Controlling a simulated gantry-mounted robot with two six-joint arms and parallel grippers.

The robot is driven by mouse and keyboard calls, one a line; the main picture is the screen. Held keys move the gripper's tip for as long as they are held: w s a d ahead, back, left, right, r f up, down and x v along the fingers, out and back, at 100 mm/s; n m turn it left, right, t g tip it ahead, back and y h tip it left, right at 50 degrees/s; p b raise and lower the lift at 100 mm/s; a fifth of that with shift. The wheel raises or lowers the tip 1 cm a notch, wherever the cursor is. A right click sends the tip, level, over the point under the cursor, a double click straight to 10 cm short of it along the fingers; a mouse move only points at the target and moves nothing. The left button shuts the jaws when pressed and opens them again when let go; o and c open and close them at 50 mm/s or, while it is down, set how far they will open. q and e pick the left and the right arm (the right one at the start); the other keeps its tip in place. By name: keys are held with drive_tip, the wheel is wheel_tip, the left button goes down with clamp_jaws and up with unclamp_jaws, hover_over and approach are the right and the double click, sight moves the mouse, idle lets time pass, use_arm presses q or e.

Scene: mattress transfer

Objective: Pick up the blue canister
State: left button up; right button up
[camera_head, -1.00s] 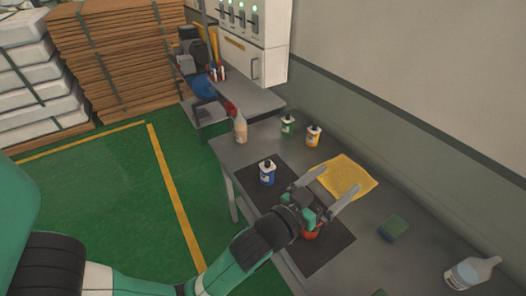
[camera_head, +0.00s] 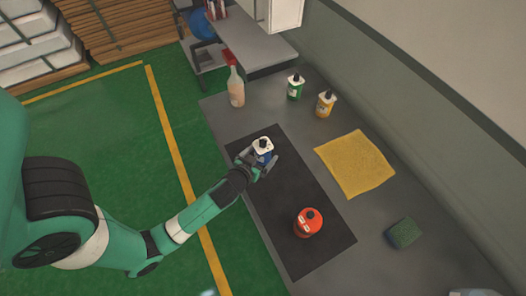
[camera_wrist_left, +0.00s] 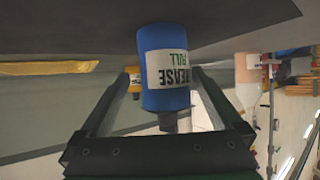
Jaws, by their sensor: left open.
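The gripper partly hides the canister's lower part in the head view. My right gripper is not in view.
An orange-red canister (camera_head: 309,222) stands on the mat. A clear bottle (camera_head: 236,88), a green canister (camera_head: 295,88) and a yellow canister (camera_head: 325,104) stand toward the back. A yellow cloth (camera_head: 354,164) and a green sponge (camera_head: 404,233) lie to the right.

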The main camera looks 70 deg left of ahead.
use_arm(q)
drive_tip(key=x, duration=0.3)
drive_tip(key=b+x, duration=0.1)
drive_tip(key=x, duration=0.1)
drive_tip(key=shift+a+f, duration=0.3)
drive_tip(key=shift+a, duration=0.15)
drive_tip(key=shift+c, duration=0.3)
clamp_jaws()
drive_tip(key=shift+r, duration=0.15)
